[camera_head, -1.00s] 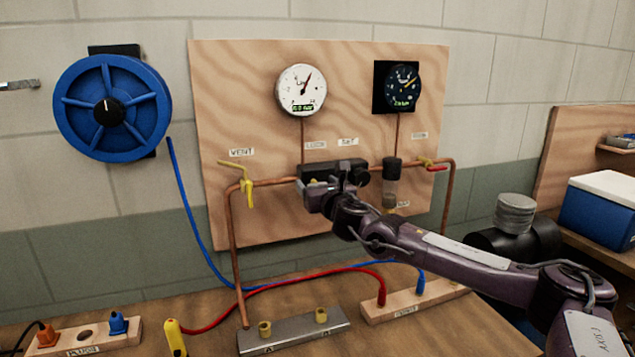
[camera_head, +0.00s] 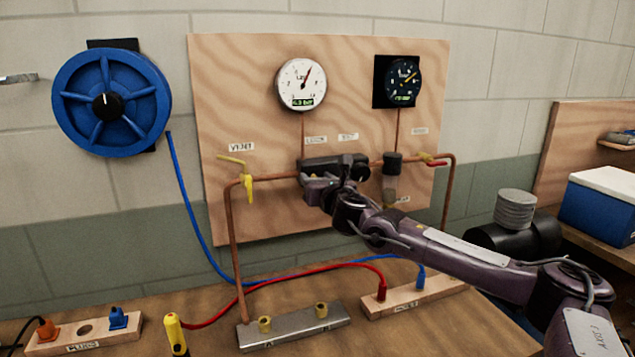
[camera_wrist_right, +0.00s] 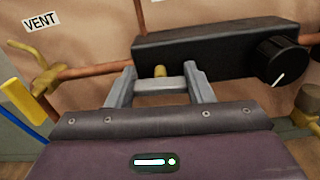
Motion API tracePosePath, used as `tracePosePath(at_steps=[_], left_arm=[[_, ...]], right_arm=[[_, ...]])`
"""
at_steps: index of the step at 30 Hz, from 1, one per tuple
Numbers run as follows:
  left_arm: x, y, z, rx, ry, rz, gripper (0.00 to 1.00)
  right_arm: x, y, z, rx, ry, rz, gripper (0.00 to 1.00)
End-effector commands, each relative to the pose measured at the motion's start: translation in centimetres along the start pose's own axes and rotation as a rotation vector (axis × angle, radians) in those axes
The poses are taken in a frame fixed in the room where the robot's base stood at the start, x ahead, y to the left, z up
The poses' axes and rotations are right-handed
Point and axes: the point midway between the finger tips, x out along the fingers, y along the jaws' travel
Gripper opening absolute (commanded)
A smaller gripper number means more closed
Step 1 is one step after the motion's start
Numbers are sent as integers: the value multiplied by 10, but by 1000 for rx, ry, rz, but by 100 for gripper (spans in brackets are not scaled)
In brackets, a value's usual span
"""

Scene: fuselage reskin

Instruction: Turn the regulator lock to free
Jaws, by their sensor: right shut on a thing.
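The regulator is a black block (camera_head: 333,162) on the copper pipe across the plywood board. It also shows in the wrist view (camera_wrist_right: 215,50), with a black round knob (camera_wrist_right: 282,62) with a white mark at its right end. A small brass piece (camera_wrist_right: 160,71), apparently the regulator lock, sits at the block's lower edge. My right gripper (camera_wrist_right: 162,88) is below the block, its grey fingers on either side of this piece. It is shut on it, though the contact is partly hidden. In the head view my right gripper (camera_head: 318,188) covers the block's lower front. My left gripper is out of view.
A yellow vent valve (camera_head: 246,182) is left of the regulator. A white gauge (camera_head: 301,84) and a black gauge (camera_head: 403,80) are above. A blue hose reel (camera_head: 112,103) hangs on the wall. Hoses and a metal block (camera_head: 292,329) lie on the bench below.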

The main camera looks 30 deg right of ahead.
Motion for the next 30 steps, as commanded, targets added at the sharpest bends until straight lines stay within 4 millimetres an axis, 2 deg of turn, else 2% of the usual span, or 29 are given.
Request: tracePosePath(at_steps=[12,30], left_arm=[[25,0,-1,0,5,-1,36],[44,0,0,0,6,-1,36]], right_arm=[[0,-1,-4,345,1,0,24],[0,-3,-4,917,1,-2,24]])
